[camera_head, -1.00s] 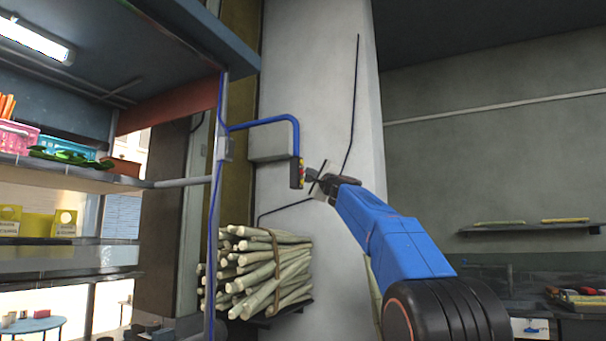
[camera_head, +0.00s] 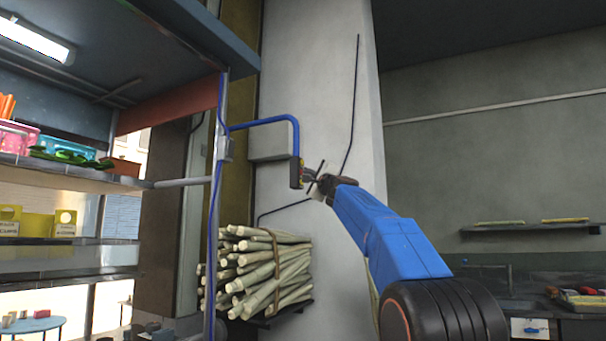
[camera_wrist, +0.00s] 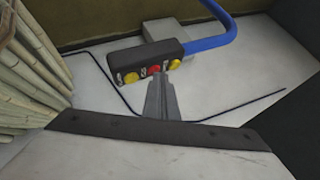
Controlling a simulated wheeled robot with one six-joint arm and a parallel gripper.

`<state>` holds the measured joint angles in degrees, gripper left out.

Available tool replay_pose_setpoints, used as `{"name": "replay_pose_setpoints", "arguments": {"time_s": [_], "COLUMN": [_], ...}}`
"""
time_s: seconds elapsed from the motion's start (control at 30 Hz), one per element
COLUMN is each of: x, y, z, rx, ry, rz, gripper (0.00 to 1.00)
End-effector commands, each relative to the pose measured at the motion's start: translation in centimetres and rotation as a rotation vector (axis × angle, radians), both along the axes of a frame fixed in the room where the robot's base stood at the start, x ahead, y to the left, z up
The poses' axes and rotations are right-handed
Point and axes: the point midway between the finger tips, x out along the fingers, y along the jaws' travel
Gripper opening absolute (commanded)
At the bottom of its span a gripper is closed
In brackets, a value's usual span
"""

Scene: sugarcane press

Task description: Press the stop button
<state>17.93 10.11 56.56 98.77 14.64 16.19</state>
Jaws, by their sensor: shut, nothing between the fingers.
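The dark button box (camera_wrist: 148,60) hangs at the end of a blue conduit. In the wrist view it carries a red button (camera_wrist: 153,70) in the middle, with a yellow button (camera_wrist: 131,77) on the left and another yellow button (camera_wrist: 175,64) on the right. Small labels beside them are too blurred to read. My gripper (camera_wrist: 157,80) is shut and empty, its tips close to the red button; I cannot tell if they touch. In the head view the box (camera_head: 296,172) stands by the wall and my gripper (camera_head: 308,175) reaches it from the right, hiding part of its buttons.
A tied bundle of sugarcane (camera_head: 262,270) lies on a rack below the box. A blue conduit (camera_head: 265,121) runs to a post on the left. Shelves with baskets (camera_head: 65,145) stand at the left. A wall shelf (camera_head: 530,227) is at the right.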

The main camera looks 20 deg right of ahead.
Motion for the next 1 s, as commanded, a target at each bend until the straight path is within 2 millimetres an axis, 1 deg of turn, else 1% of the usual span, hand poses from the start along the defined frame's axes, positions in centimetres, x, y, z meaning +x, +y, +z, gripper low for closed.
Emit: {"name": "replay_pose_setpoints", "arguments": {"time_s": [0.17, 0.5, 0.87, 1.0], "x": [-0.1, -1.2, -1.4, -1.8], "y": [-0.1, -1.0, -1.1, -1.4], "z": [0.0, 0.0, 0.0, 0.0], "rx": [0.0, 0.0, 0.0, -0.001], "ry": [0.001, 0.0, 0.0, 0.0], "rz": [0.0, 0.0, 0.0, 0.0], "gripper": [0.0, 0.0, 0.0, 0.0]}}
